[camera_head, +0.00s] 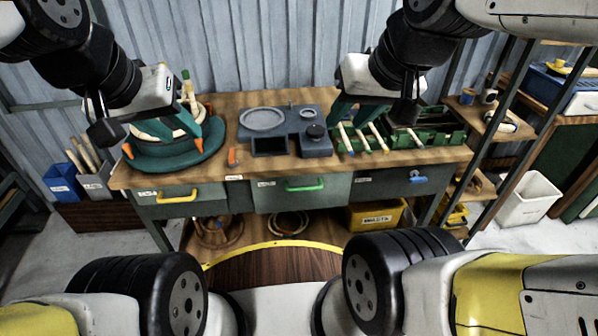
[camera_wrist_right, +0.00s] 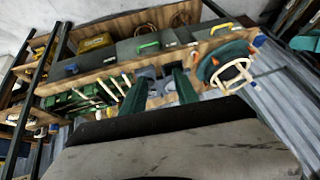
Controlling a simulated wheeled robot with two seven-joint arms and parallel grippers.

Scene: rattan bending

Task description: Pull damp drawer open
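The bench has three front drawers: one with a yellow handle (camera_head: 177,196), one with a green handle (camera_head: 305,185) and one with a blue handle (camera_head: 417,177). All three look shut. Each has a small white label, too small to read, so I cannot tell which is the damp drawer. My left gripper (camera_head: 168,122) hangs open and empty over the bench's left end. My right gripper (camera_head: 354,118) is open and empty above the bench, right of the middle. In the right wrist view its two green fingers (camera_wrist_right: 161,78) stand apart with nothing between them.
A round teal form (camera_head: 180,160) stands at the bench's left. A grey-blue unit (camera_head: 316,146) is in the middle. Green crates with pale sticks (camera_head: 415,135) are at the right. A yellow bin (camera_head: 375,217) and coils sit on the lower shelf. Free room lies before the drawers.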

